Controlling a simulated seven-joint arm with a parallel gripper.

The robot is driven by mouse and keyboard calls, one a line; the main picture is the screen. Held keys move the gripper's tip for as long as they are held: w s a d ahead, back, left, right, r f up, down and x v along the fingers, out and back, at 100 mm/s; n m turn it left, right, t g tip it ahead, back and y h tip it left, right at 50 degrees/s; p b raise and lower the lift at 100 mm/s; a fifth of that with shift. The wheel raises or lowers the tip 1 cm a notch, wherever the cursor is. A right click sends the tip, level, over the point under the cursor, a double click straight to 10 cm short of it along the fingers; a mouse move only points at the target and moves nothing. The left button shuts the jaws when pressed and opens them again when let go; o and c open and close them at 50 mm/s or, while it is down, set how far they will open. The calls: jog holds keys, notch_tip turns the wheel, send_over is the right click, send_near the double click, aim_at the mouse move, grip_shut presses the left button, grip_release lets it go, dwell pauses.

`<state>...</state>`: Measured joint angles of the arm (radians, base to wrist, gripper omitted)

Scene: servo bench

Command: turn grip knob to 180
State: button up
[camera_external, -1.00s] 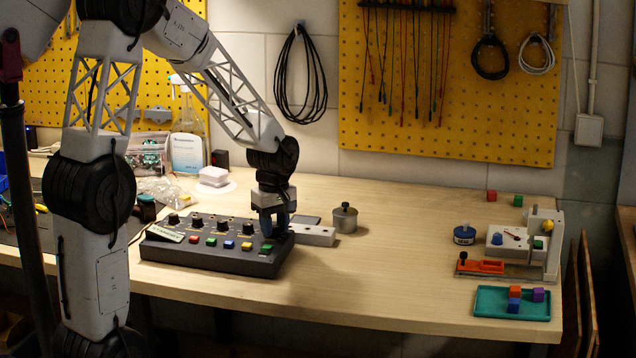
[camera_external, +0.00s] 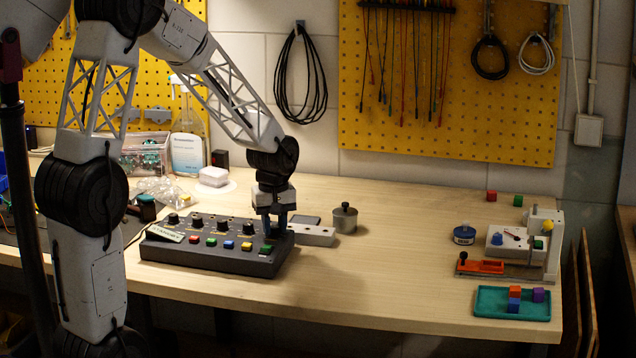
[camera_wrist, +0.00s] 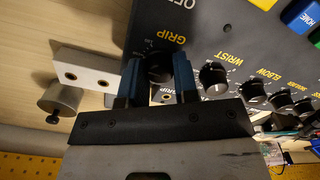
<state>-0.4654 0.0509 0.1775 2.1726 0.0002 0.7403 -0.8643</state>
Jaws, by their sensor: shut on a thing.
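The grip knob (camera_wrist: 160,72) is a dark round knob beside the yellow GRIP label on the dark control panel (camera_wrist: 225,38). In the wrist view my gripper (camera_wrist: 160,68) has its two blue fingers on either side of it, shut on it. The knob's pointer and most of its scale are hidden or too dark to read. In the external view my gripper (camera_external: 275,230) points down at the right end of the panel (camera_external: 205,258), and its fingers hide the knob.
Further knobs stand in a row, the wrist knob (camera_wrist: 213,76) nearest. Coloured buttons (camera_external: 228,244) line the panel's front. A pale block with holes (camera_external: 313,235) and a metal cylinder (camera_external: 344,218) stand right of the panel. The table's middle right is clear.

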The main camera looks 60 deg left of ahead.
aim_at(275, 226)
jog(key=m, duration=0.3)
jog(key=shift+m, duration=0.3)
jog(key=m, duration=0.4)
dwell(0.3)
jog(key=o, duration=0.9)
jog(key=shift+o, duration=0.2)
jog(key=shift+r, duration=3.9)
